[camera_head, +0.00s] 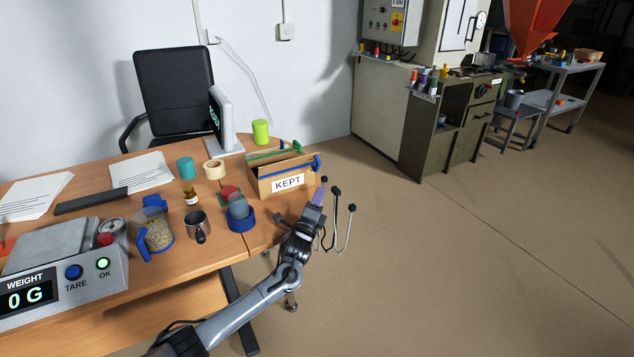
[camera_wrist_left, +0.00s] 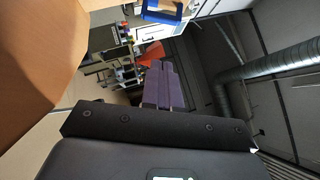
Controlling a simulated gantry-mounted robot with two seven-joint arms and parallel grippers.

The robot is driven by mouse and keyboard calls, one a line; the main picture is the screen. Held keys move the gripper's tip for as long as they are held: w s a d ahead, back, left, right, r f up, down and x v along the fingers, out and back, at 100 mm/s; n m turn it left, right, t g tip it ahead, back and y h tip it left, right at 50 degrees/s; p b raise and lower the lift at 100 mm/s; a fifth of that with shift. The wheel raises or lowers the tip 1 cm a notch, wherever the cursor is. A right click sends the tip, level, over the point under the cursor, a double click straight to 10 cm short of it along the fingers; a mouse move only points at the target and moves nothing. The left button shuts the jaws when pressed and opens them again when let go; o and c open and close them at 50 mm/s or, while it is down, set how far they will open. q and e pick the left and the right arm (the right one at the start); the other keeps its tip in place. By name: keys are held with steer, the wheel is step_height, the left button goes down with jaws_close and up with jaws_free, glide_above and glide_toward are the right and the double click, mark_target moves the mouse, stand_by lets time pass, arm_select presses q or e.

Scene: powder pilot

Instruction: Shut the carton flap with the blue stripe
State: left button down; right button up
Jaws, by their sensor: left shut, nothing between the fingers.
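The tan carton (camera_head: 268,187) labelled KEPT stands on the right end of the desk. A green-striped flap (camera_head: 265,155) shows at the back of the carton. My left gripper (camera_head: 319,194) is shut and empty, just right of the carton and below the blue-striped flap, apparently apart from it. Its purple fingers (camera_wrist_left: 163,86) are together in the left wrist view. A blue-edged tan piece (camera_wrist_left: 166,12) shows at the top there; I cannot tell if it is the flap. My right gripper is out of view.

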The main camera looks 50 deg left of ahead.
arm_select(q)
steer(key=w+a+r+b, duration=0.3)
steer(key=w+a, duration=0.1)
steer(key=a, duration=0.1)
steer(key=shift+a, duration=0.25)
stand_by(0.3)
